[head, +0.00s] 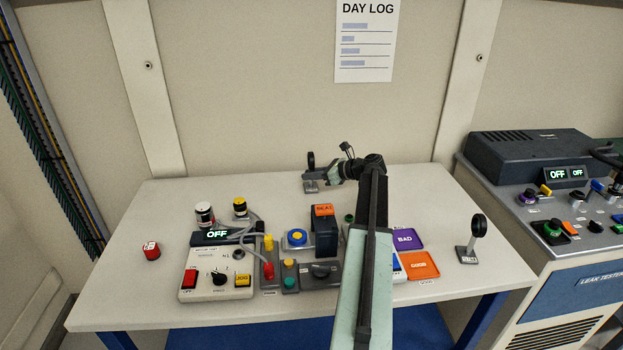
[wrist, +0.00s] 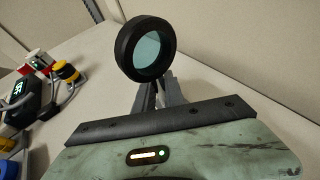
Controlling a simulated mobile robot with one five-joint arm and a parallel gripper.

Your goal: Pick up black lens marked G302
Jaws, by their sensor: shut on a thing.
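A black round lens (head: 311,160) on a short post and small grey base stands upright near the back of the table, in the head view. My gripper (head: 322,177) reaches it from the right and is shut on its post. In the wrist view the black ring with pale teal glass (wrist: 147,48) rises just beyond my gripper's fingers (wrist: 160,92), which hide the post. A second black lens (head: 478,225) stands on its own base at the table's right side, apart from my gripper. I cannot read the marking on either lens.
A control box (head: 217,277) with an OFF display, cables and several blocks fill the table's front left and middle. Purple BAD (head: 407,239) and orange (head: 418,266) trays lie right of my arm. The back left tabletop is clear. A wall rises behind.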

